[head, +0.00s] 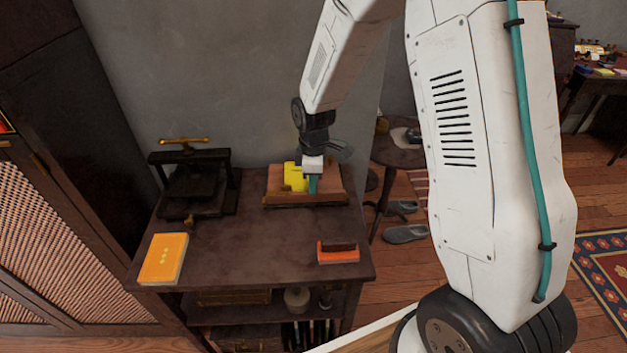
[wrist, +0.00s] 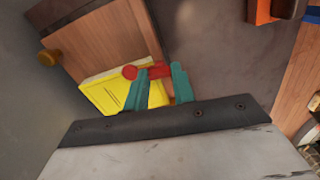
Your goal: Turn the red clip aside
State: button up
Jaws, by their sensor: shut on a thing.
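In the wrist view the red clip (wrist: 130,72) shows a round end at the left and a short bar running right between my fingers. My gripper (wrist: 162,84) has teal fingertips, one on each side of the bar, and is shut on it. The round end lies over the upper edge of a yellow block (wrist: 108,92), beside a brown wooden board (wrist: 115,38). In the head view my gripper (head: 313,184) points down at the wooden holder (head: 335,198) with the yellow block (head: 292,178); the clip is hidden there.
The holder stands on a dark table (head: 240,250). A black press with a brass handle (head: 185,142) is to its left. The table's middle is clear. A grey wall rises behind.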

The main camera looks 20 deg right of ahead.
jog(key=m, duration=0.8)
jog(key=shift+m, duration=0.4)
jog(key=m, duration=0.4)
jog(key=shift+m, duration=1.9)
jog(key=o, duration=1)
jog(key=shift+r, duration=0.1)
notch_tip(320, 180, up, 8)
jog(key=shift+f, duration=0.15)
